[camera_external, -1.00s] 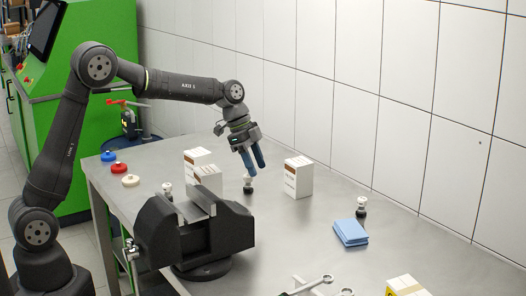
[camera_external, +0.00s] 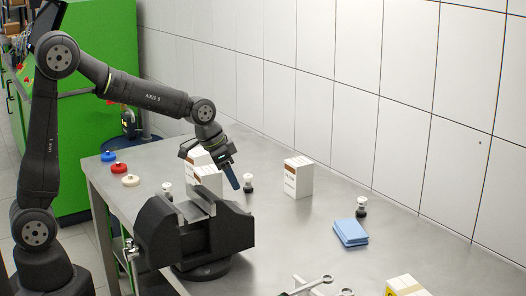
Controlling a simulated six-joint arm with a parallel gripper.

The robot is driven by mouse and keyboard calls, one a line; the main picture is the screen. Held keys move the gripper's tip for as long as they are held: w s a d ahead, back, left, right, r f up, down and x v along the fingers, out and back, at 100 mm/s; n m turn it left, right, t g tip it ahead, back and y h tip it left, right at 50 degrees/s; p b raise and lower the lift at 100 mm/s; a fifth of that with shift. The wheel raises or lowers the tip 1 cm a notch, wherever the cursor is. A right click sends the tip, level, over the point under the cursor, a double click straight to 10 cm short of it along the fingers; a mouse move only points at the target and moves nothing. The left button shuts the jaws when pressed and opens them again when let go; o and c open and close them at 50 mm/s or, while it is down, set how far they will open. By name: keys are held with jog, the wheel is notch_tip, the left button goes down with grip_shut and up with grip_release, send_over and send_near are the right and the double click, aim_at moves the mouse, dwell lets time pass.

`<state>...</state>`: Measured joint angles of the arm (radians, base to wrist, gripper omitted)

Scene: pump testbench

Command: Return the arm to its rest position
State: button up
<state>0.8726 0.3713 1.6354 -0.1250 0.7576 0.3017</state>
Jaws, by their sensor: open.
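My gripper (camera_external: 230,176) is at the end of my dark arm, above the workbench and just behind the vise. Its blue fingers point down and to the right, and they overlap each other in this view. Nothing shows between them. My wrist partly hides the white boxes (camera_external: 208,178) behind the vise.
A dark vise (camera_external: 206,240) stands at the bench front. A white box (camera_external: 298,178), a blue cloth stack (camera_external: 350,233), another small piece (camera_external: 361,207) and wrenches (camera_external: 312,284) lie right. Blue, red (camera_external: 119,168) and cream discs sit left. A tiled wall (camera_external: 340,90) runs behind.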

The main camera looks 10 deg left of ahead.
notch_tip(320, 180, down, 10)
dwell(0.4)
jog(key=o, duration=1.1)
jog(key=shift+o, duration=0.2)
jog(key=w+d+r, duration=0.3)
jog(key=d+r, duration=0.4)
jog(key=d, duration=0.4)
jog(key=s+d+r+n+t, duration=0.1)
jog(key=s+d+r+n, duration=0.1)
jog(key=d+r, duration=0.8)
jog(key=s+d+r+n, duration=0.2)
jog(key=d+r, duration=0.4)
jog(key=r, duration=0.7)
jog(key=x, duration=0.9)
jog(key=shift+w+a+f+y, duration=0.15)
jog(key=shift+a+f+y, duration=0.15)
jog(key=shift+y, duration=0.1)
jog(key=v, duration=1)
